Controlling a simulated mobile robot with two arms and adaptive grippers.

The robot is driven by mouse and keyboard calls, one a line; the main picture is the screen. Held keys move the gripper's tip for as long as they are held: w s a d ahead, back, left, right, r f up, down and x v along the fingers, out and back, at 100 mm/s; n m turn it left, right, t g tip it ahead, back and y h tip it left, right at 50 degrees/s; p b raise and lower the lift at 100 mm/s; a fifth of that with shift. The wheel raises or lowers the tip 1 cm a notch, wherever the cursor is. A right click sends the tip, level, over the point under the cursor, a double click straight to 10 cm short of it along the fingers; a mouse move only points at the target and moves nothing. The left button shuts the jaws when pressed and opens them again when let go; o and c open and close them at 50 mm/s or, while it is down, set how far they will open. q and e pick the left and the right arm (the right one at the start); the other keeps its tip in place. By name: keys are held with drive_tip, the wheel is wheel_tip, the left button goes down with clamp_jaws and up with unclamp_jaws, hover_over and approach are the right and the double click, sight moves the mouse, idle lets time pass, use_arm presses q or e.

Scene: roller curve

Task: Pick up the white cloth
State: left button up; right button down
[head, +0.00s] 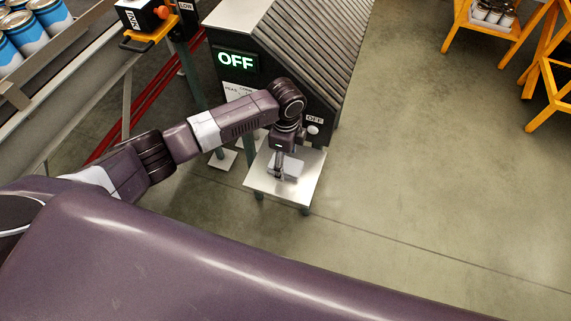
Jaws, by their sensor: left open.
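The white cloth (292,169) looks like a small pale folded piece lying on a small metal side table (262,185). My left gripper (280,174) points down right over the cloth, with its fingers at the cloth's left part. It is open. The fingers cover part of the cloth, and I cannot tell whether they touch it. My right gripper is not in view.
A dark machine housing (316,95) with a lit OFF sign (236,62) stands just behind the table. Blue cans (24,32) sit on a conveyor at the upper left. Orange stands (484,30) are at the upper right. The floor (440,180) on the right is clear.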

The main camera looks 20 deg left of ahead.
sight(285, 164)
use_arm(q)
drive_tip(key=shift+f, duration=0.85)
drive_tip(key=shift+c, duration=0.4)
drive_tip(key=c, duration=1.1)
drive_tip(key=shift+r, duration=0.15)
wheel_tip(285, 164, up, 20)
drive_tip(key=shift+b, duration=0.35)
drive_tip(key=o, duration=0.5)
drive_tip(key=c, duration=0.4)
